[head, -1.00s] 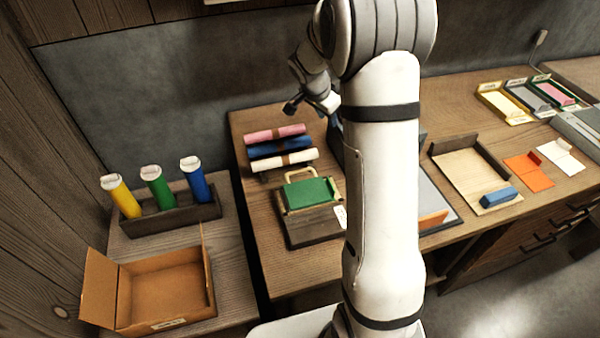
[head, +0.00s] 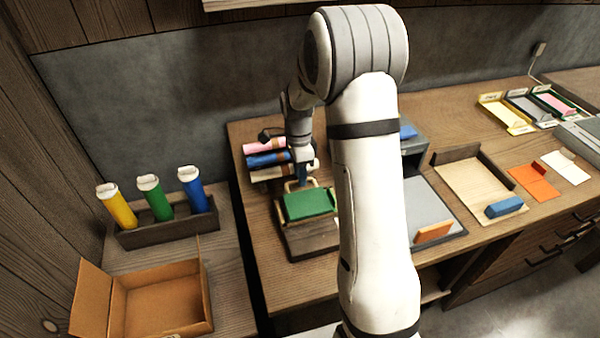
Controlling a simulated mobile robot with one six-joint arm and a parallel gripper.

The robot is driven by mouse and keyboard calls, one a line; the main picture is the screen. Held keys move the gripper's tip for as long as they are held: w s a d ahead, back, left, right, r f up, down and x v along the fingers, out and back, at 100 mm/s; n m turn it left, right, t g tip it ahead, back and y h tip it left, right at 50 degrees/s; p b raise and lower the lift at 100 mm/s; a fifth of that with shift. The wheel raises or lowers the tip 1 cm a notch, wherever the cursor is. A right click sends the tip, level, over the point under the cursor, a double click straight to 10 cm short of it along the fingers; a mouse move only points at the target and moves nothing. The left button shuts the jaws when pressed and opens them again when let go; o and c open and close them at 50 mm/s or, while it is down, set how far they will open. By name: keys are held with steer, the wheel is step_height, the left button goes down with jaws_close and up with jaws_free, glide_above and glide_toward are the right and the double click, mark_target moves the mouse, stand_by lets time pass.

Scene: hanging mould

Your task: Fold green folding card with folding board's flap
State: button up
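The green folding card (head: 308,204) lies on the folding board (head: 312,238), a dark wooden board on the table left of my arm. The board's flap has a light tan handle frame (head: 291,187) that shows at the card's back edge; the rest of the flap is hard to make out. My gripper (head: 304,180) points down at the back edge of the card, close to the handle frame. Its fingers are small and partly hidden, so I cannot tell whether they are open or touch the handle.
Pink, blue and white rolls (head: 265,160) lie on a rack just behind the board. A grey tray (head: 428,212) with an orange block is right of my arm. An open cardboard box (head: 160,295) and upright coloured tubes (head: 160,197) stand at the left.

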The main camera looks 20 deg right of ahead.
steer(key=shift+f, duration=0.25)
jaws_close()
stand_by(0.5)
